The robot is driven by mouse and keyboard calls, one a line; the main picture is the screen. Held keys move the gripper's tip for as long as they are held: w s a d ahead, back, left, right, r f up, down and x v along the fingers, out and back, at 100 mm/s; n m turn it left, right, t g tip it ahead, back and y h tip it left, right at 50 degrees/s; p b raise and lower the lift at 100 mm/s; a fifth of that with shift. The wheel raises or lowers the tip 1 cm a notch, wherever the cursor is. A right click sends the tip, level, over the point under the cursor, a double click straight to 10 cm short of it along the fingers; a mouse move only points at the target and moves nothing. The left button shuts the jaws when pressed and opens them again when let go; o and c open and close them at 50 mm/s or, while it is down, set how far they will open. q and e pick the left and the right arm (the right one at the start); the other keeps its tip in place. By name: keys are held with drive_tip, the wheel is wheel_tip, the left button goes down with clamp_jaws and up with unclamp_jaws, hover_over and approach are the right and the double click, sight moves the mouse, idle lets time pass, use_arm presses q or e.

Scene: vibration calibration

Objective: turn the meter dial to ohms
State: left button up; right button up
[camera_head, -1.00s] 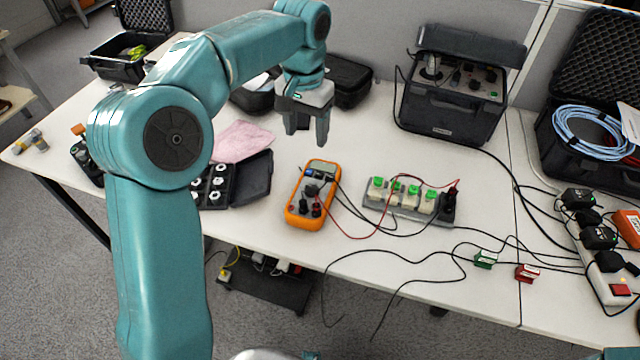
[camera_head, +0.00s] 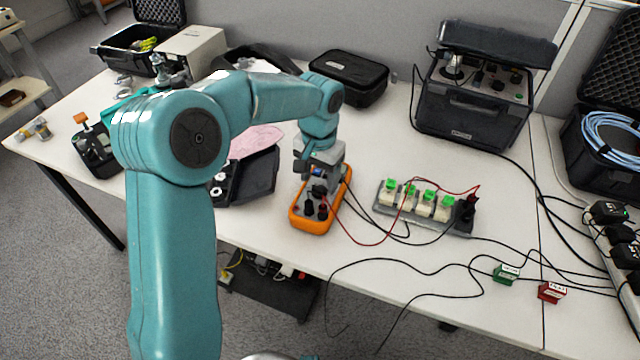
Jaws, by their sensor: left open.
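The orange meter (camera_head: 318,222) lies on the white table near its front edge. Black plugs (camera_head: 316,208) sit in its lower part, with a red and a black lead running off to the right. My left gripper (camera_head: 318,186) points down over the meter's upper half, at the dial area. Its fingers and wrist cover the screen and most of the dial, so the dial's setting is hidden. The left gripper is open; I cannot tell whether its fingers touch the dial. My right gripper is not in view.
A grey strip with green-topped blocks (camera_head: 424,206) stands right of the meter. A black open case (camera_head: 247,177) lies to its left. Green (camera_head: 506,274) and red (camera_head: 551,292) tags lie near the front edge. A large black instrument case (camera_head: 472,100) stands behind.

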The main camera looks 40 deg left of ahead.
sight(319, 190)
use_arm(q)
drive_tip(key=shift+w+f, duration=0.1)
drive_tip(key=shift+f, duration=1.1)
drive_tip(key=c, duration=1)
drive_tip(key=shift+c, duration=0.2)
drive_tip(key=shift+r+m, duration=0.1)
drive_tip(key=shift+m, duration=0.3)
drive_tip(key=m+p, duration=0.1)
drive_tip(key=m, duration=0.1)
drive_tip(key=shift+m+p, duration=0.35)
drive_tip(key=shift+m, duration=0.05)
drive_tip(key=shift+d+m+p, duration=0.1)
drive_tip(key=shift+m+p, duration=0.65)
drive_tip(key=shift+m, duration=1.55)
